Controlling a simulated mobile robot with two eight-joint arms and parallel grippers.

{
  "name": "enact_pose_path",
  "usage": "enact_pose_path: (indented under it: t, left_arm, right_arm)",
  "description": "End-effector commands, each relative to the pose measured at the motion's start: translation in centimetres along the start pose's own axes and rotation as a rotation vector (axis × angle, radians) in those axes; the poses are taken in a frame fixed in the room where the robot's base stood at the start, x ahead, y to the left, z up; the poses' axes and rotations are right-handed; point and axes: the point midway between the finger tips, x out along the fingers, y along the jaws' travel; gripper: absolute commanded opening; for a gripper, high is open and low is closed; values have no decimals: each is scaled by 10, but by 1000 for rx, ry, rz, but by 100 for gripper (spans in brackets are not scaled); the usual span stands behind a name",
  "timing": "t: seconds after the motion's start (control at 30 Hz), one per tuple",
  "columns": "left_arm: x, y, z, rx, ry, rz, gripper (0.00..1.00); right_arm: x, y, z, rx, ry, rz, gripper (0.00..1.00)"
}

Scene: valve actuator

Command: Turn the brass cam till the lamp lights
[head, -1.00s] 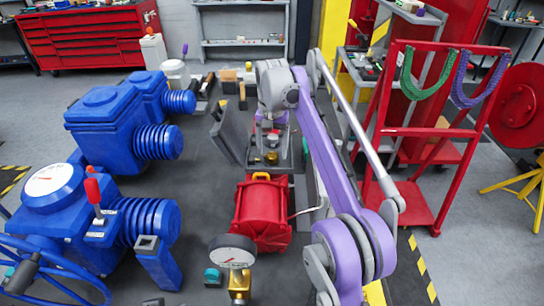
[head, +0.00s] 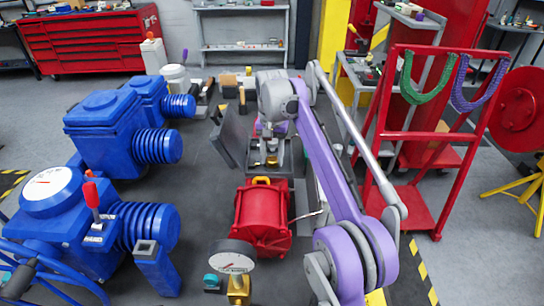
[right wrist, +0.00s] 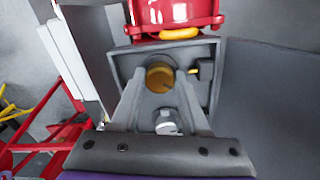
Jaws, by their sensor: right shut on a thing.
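The brass cam (right wrist: 159,78) is a round golden piece inside an open grey box (right wrist: 206,48), seen from above in the right wrist view. My right gripper (right wrist: 161,84) has its two grey fingers closed on either side of the cam and grips it. In the head view, the cam (head: 272,159) shows small, just below my right gripper (head: 271,147). A silver cylinder (right wrist: 166,122) shows between the fingers, nearer the palm. A small dark block with a yellow pin (right wrist: 193,71) sits right of the cam. I cannot make out a lit lamp. My left gripper is out of view.
A red cylindrical housing (head: 262,222) with a yellow handle stands in front of the box. The box's raised grey lid (head: 229,135) is on its left. Blue valve actuators (head: 104,130) fill the left side. A pressure gauge (head: 232,257) stands in front; a red rack (head: 415,133) stands right.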

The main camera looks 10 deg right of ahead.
Motion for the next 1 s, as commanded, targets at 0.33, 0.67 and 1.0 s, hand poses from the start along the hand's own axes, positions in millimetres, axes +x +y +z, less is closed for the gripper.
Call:
enact_pose_path:
  t: [0.33, 0.67, 1.0]
  left_arm:
    - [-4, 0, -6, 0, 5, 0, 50]
    - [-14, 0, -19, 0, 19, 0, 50]
    - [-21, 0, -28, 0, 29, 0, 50]
  right_arm:
    - [-2, 0, 0, -78, -1, 0, 0]
    - [-2, 1, 0, -314, -1, 0, 0]
    - [-2, 1, -1, -529, 0, 0, 0]
